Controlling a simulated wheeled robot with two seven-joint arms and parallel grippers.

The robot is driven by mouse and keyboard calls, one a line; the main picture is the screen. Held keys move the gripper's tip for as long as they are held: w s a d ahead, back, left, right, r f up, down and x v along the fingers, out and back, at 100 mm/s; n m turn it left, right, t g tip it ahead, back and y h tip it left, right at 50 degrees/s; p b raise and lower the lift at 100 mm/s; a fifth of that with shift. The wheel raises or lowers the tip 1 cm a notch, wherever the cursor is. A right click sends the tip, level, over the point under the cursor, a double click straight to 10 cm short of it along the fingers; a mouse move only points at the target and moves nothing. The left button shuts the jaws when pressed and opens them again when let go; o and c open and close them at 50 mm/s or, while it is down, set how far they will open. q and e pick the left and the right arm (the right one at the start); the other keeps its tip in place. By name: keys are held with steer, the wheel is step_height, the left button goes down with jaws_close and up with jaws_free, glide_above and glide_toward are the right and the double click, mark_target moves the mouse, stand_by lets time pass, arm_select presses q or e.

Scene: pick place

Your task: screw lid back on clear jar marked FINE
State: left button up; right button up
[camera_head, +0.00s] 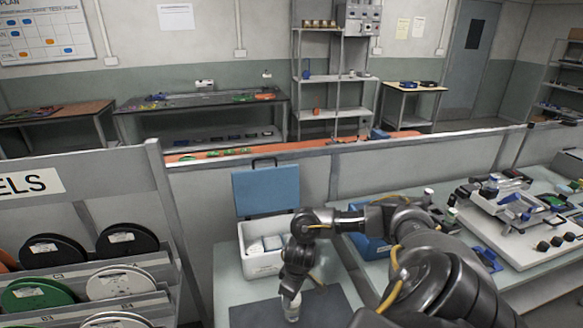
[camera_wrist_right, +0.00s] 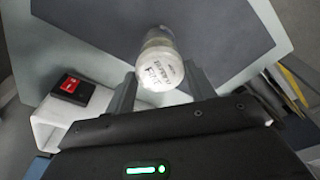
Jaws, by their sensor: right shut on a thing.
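The clear jar (camera_head: 291,308) stands on the dark grey mat at the front of the bench, directly below my right gripper (camera_head: 289,292). In the right wrist view the jar (camera_wrist_right: 157,38) shows behind a round white lid (camera_wrist_right: 161,73) with dark print, too blurred to read surely. My right gripper (camera_wrist_right: 161,92) is shut with one finger on each side of the white lid. The lid lines up with the jar's mouth; whether its thread is seated I cannot tell. My left gripper is out of view.
The dark mat (camera_head: 247,314) has bare room around the jar. Behind it stands an open white box with a blue lid (camera_head: 265,190). A blue bin (camera_head: 367,246) sits to its right, partly behind my arm. A spool rack (camera_head: 150,262) stands at the left.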

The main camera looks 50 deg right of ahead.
steer(key=shift+f, duration=0.2)
stand_by(0.5)
steer(key=shift+p, duration=0.5)
steer(key=shift+f+p, duration=0.2)
steer(key=shift+p, duration=0.15)
stand_by(0.5)
stand_by(0.4)
steer(key=shift+p, duration=0.45)
steer(key=shift+f+p, duration=0.3)
steer(key=shift+f, duration=0.25)
stand_by(1.3)
